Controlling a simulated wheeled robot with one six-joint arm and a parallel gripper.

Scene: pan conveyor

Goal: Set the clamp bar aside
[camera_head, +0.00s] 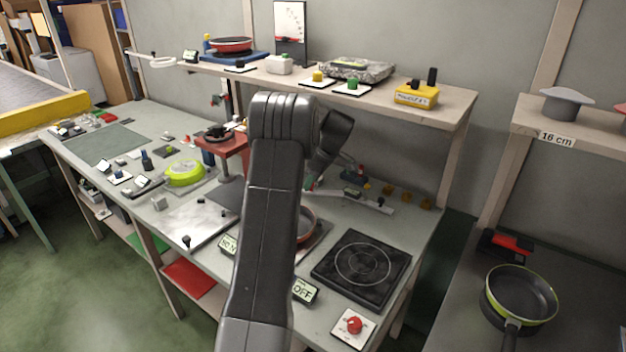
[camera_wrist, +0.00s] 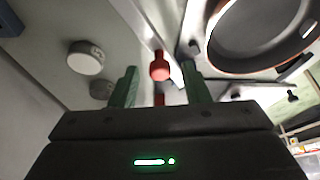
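In the wrist view my gripper (camera_wrist: 160,78) is open, with its two green fingers apart. A red knob (camera_wrist: 160,66) shows between the fingers, with a gap on each side; I cannot tell whether it belongs to the clamp bar. A pale flat strip, possibly the clamp bar (camera_wrist: 160,18), runs from the top of the wrist view toward the knob. In the head view a light grey bar (camera_head: 376,203) lies at the back of the bench, right of my arm. My arm hides most of my gripper and the area around it there.
A pan with an orange rim (camera_wrist: 212,62) is close on the right in the wrist view. In the head view a black hotplate (camera_head: 340,282), a red button (camera_head: 354,325) and an OFF sign (camera_head: 304,291) are right of my arm. A shelf (camera_head: 440,105) overhangs the bench.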

